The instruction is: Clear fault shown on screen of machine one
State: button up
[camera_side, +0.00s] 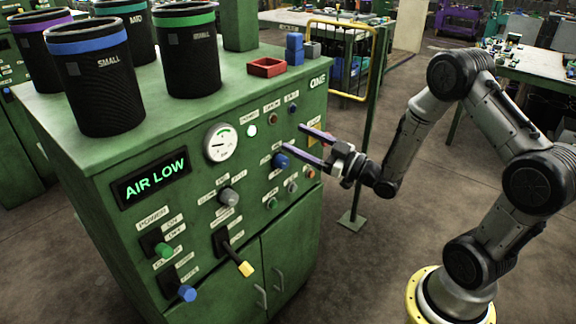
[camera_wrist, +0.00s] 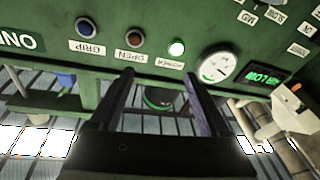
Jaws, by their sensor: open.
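The green machine labelled ONE (camera_side: 290,230) has a screen (camera_side: 152,177) reading "AIR LOW" in green; the screen also shows at the right of the wrist view (camera_wrist: 262,75). A round white gauge (camera_side: 220,142) is beside the screen, its needle toward the left. The power lamp (camera_side: 252,131) is lit. A blue knob (camera_side: 281,161), a grey knob (camera_side: 229,197), a green button (camera_side: 273,204), a yellow-tipped lever (camera_side: 246,269), a green-tipped switch (camera_side: 164,250) and a blue-tipped lever (camera_side: 188,292) are on the front. My gripper (camera_side: 292,138) is open and empty near the panel's upper right; contact cannot be told.
Several black sleeves with coloured bands (camera_side: 190,50) stand on the machine top. A red tray (camera_side: 267,67) and blue blocks (camera_side: 294,48) are at its back right. A yellow-railed frame (camera_side: 340,60) and a green post (camera_side: 372,120) stand behind my gripper.

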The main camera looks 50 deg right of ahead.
aim_at(286, 164)
jog(key=s+d+f+m+g+h, duration=0.1)
jog(key=s+d+f+m+h, duration=0.15)
jog(key=f, duration=0.45)
jog(key=s+d+f+m+g+h, duration=0.1)
jog(key=s+d+f+m, duration=0.15)
jog(key=f, duration=0.45)
jog(key=shift+n, duration=0.3)
jog(key=w, duration=1.3)
jog(key=shift+a+r, duration=0.2)
jog(key=shift+r, duration=0.1)
jog(key=shift+c, duration=0.2)
grip_shut()
